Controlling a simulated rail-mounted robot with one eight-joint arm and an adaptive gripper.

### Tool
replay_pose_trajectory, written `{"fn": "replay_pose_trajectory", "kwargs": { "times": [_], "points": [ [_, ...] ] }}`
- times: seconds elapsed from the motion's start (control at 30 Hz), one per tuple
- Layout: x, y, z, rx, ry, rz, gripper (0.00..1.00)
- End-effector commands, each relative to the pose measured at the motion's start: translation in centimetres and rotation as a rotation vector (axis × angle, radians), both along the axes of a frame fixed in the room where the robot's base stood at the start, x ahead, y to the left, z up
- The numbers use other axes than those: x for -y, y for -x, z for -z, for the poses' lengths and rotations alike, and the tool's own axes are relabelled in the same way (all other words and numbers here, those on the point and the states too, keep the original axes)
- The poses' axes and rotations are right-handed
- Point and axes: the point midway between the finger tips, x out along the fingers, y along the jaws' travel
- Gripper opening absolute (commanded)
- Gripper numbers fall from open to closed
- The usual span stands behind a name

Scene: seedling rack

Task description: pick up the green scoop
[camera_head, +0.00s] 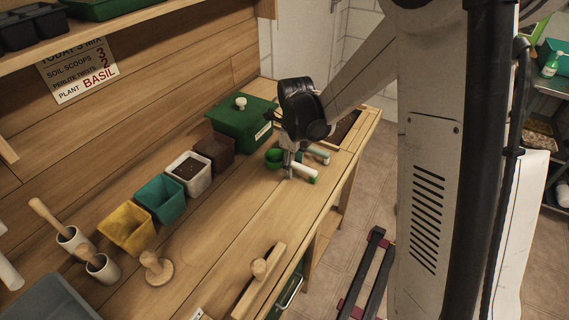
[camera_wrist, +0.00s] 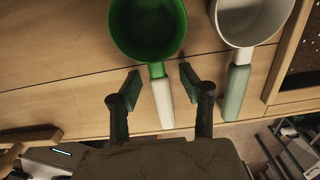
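The green scoop (camera_wrist: 148,27) lies on the wooden bench, its round cup at the top of the wrist view and its white handle (camera_wrist: 163,102) pointing toward me. My gripper (camera_wrist: 158,82) is open, with one finger on each side of the handle near where it meets the cup. A gap shows on both sides of the handle, so the fingers look apart from it. In the head view the green scoop (camera_head: 274,157) is partly hidden by my gripper (camera_head: 291,168) at the bench's right end.
A grey-white scoop (camera_wrist: 240,75) lies close to the right. A green lidded box (camera_head: 238,125) stands behind, and a soil tray (camera_head: 346,130) lies at the bench's far right end. Several coloured pots, such as the yellow one (camera_head: 127,229), line the left. The bench's front edge is close.

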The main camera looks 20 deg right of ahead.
Motion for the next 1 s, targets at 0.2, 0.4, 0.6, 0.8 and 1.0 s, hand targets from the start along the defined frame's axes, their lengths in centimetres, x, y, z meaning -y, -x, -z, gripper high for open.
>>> {"fn": "replay_pose_trajectory", "kwargs": {
  "times": [0.2, 0.4, 0.6, 0.8, 1.0],
  "points": [
    [0.01, -0.01, 0.22, 0.000, 0.000, 0.000, 0.40],
    [0.01, -0.01, 0.20, 0.000, 0.000, 0.000, 0.20],
    [0.01, 0.00, 0.20, 0.000, 0.000, 0.000, 0.00],
    [0.01, 0.00, 0.19, 0.000, 0.000, 0.000, 0.00],
    [0.01, 0.01, 0.02, 0.000, 0.000, 0.000, 0.00]
  ]
}}
